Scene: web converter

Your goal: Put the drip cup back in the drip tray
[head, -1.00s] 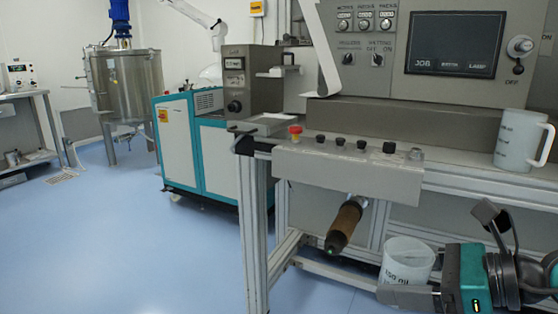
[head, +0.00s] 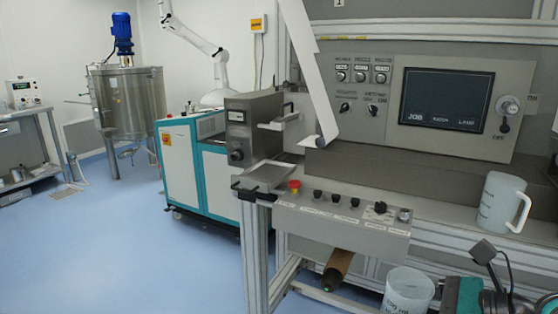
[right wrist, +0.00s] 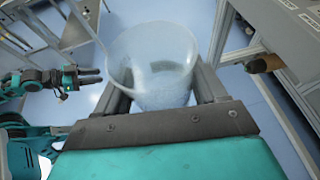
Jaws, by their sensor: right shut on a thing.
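The drip cup (head: 408,292) is a clear, whitish cup with ml markings, low in front of the bench in the head view. My right gripper (right wrist: 160,92) is shut on the cup, with a finger on each side of it in the right wrist view (right wrist: 152,58). The cup looks empty. A shallow grey tray (head: 268,177), which looks like the drip tray, sits at the bench's left end under a grey unit with a spout. My left gripper (right wrist: 92,76) shows only at the left of the right wrist view; its jaw gap is too small to judge.
A handled jug (head: 503,203) stands on the bench at right. A control panel with knobs and a red button (head: 340,215) forms the bench front. A brown roll (head: 337,271) sticks out below it. The blue floor (head: 130,250) at left is clear.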

